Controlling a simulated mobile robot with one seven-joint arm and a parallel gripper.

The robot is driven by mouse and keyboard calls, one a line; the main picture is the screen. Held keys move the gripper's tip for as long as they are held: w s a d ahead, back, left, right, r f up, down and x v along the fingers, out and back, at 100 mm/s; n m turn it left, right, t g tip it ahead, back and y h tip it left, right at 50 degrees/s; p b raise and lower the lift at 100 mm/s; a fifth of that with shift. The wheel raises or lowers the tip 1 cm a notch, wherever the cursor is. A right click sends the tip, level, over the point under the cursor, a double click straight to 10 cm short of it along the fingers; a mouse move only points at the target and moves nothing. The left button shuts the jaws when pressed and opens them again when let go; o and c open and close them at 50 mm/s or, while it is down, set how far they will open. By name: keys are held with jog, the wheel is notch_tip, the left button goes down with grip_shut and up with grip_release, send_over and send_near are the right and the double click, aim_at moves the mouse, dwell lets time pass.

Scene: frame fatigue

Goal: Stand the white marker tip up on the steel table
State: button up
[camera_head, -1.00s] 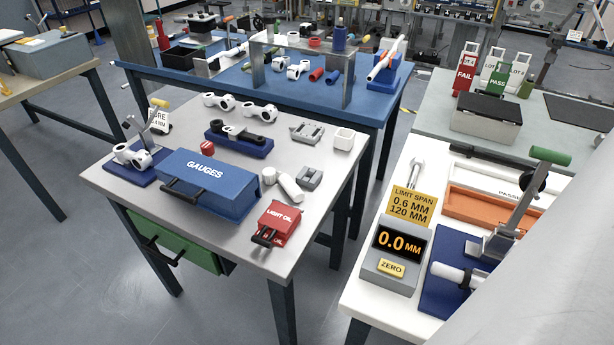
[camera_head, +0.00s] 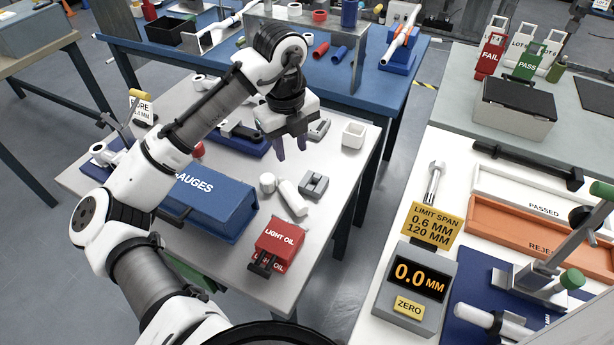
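A white, marker-like cylinder (camera_head: 293,199) lies on its side on the steel table (camera_head: 325,230), towards its right part. A short white cylinder (camera_head: 267,183) stands just left of it; I cannot tell whether the two touch. My gripper (camera_head: 290,147) points down above the table, behind and above the white cylinder in the picture. Its two dark fingers are apart with nothing between them. My arm hides part of the table's left and middle, including part of the blue gauges box.
The blue gauges box (camera_head: 225,205) is left of the white cylinder. A red light oil can (camera_head: 279,243) stands in front, a grey slotted block (camera_head: 313,186) right, and a white open box (camera_head: 353,134) behind right. Bare tabletop lies along the right edge.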

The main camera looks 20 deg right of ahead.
send_over(292, 193)
jog(key=shift+y, duration=0.3)
notch_tip(292, 193, down, 9)
jog(key=shift+w+p, duration=0.15)
jog(key=shift+p, duration=0.15)
jog(key=shift+f+p, duration=0.85)
jog(key=shift+f, duration=1.8)
jog(key=c, duration=0.7)
jog(key=shift+r, duration=0.2)
notch_tip(292, 193, up, 20)
jog(key=b, duration=0.1)
jog(key=shift+f+b, duration=0.15)
jog(key=shift+b, duration=0.25)
